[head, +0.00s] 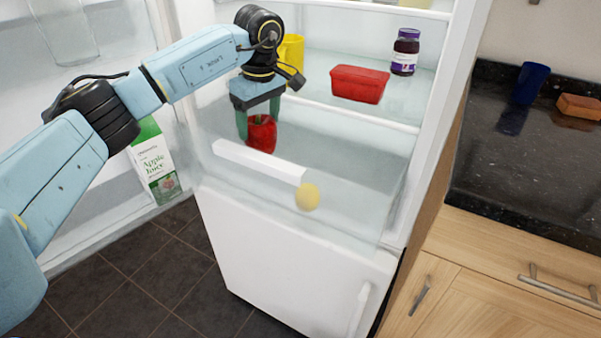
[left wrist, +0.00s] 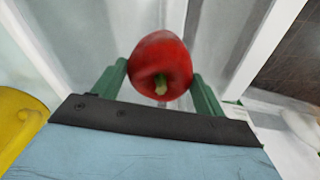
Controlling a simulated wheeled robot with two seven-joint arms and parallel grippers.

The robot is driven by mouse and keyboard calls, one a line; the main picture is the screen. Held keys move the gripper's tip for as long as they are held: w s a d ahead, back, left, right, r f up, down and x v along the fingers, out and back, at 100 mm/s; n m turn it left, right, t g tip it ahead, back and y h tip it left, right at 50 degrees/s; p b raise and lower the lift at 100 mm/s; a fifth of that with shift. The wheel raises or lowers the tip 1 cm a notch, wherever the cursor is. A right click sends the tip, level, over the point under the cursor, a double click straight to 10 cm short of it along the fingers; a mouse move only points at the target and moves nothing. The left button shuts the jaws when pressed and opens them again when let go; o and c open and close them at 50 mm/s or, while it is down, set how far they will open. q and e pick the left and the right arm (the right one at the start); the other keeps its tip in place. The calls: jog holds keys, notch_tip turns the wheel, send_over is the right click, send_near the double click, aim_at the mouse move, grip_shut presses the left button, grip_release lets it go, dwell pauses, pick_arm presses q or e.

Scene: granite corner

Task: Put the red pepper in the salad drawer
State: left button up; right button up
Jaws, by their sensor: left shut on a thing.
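The red pepper (head: 262,134) is held between the green fingers of my left gripper (head: 259,126), which points down inside the open fridge. In the left wrist view the pepper (left wrist: 161,64) sits between the two fingers (left wrist: 160,84), its stem toward the camera. The clear salad drawer (head: 345,205) is at the bottom of the fridge compartment, with a white handle bar (head: 258,162) on its front. The gripper and pepper are behind that bar in the picture. I cannot tell how deep the pepper is relative to the drawer's rim. My right gripper is out of view.
A yellow item (head: 308,197) shows through the drawer front. On the glass shelf above stand a red tub (head: 359,84), a jam jar (head: 405,52) and a yellow container (head: 293,60). A dark worktop is at right.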

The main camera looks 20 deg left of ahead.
aim_at(260, 137)
pick_arm(q)
notch_tip(260, 137, down, 5)
jog(key=shift+r+b, duration=0.2)
jog(key=shift+b, duration=0.45)
jog(key=shift+f+b, duration=0.75)
jog(key=shift+f, duration=1.85)
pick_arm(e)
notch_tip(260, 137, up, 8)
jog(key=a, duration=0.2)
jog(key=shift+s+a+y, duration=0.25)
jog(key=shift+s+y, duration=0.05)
pick_arm(q)
jog(key=shift+f, duration=0.15)
jog(key=o, duration=1)
